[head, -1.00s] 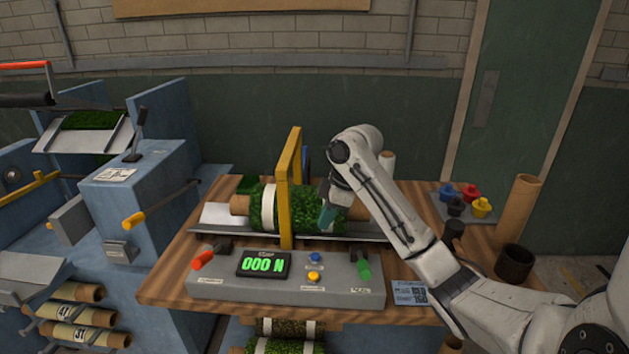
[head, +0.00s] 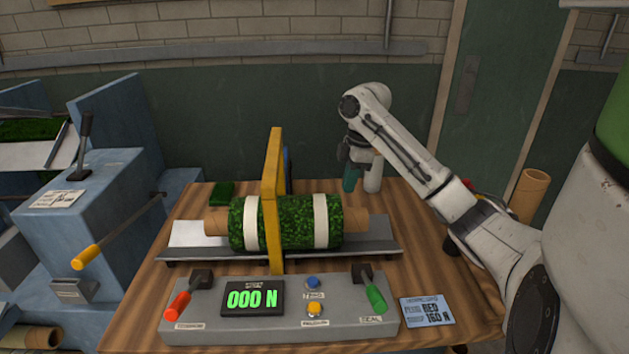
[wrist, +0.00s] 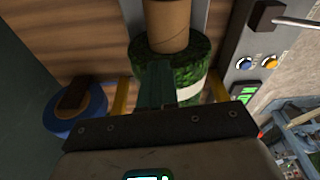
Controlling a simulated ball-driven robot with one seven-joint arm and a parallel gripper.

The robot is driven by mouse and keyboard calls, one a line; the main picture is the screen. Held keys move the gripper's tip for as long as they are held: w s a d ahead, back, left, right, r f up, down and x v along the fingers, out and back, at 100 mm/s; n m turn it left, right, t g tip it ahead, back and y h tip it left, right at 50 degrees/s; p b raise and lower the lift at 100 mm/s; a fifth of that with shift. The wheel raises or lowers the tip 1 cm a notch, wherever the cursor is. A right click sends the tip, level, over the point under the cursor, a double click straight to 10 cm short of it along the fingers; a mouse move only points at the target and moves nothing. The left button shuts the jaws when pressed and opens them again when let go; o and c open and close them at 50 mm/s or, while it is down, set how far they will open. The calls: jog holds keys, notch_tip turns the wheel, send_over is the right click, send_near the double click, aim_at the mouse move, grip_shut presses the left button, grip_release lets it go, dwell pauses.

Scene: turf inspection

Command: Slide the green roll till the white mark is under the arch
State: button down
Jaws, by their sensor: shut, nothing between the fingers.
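The green turf roll (head: 292,222) lies on a brown core in a metal trough (head: 375,244). It carries two white bands. The left band (head: 251,223) is just left of the yellow arch (head: 273,190), and the right band (head: 320,221) is clearly to its right. The arch stands across the roll between them. In the wrist view the roll (wrist: 185,62) shows end-on with a white band (wrist: 193,88).
A grey console (head: 220,325) with red and green levers and a display reading 000 N stands in front of the trough. A label card (head: 427,311) lies to its right. A blue ring (wrist: 75,110) shows behind the arch.

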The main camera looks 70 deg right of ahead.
aim_at(302, 199)
jog(key=w+a, duration=0.1)
jog(key=w, duration=0.2)
jog(key=w+a+p, duration=0.1)
jog(key=w+a, duration=0.1)
jog(key=w, duration=0.2)
jog(key=w+a, duration=0.2)
jog(key=w, duration=0.1)
jog(key=shift+w+a+r, duration=0.1)
jog(key=shift+w+a, duration=0.05)
jog(key=shift+a, duration=0.1)
jog(key=shift+f+p, duration=0.4)
jog(key=shift+f, duration=0.4)
jog(key=shift+a+f, duration=0.1)
jog(key=shift+f, duration=0.05)
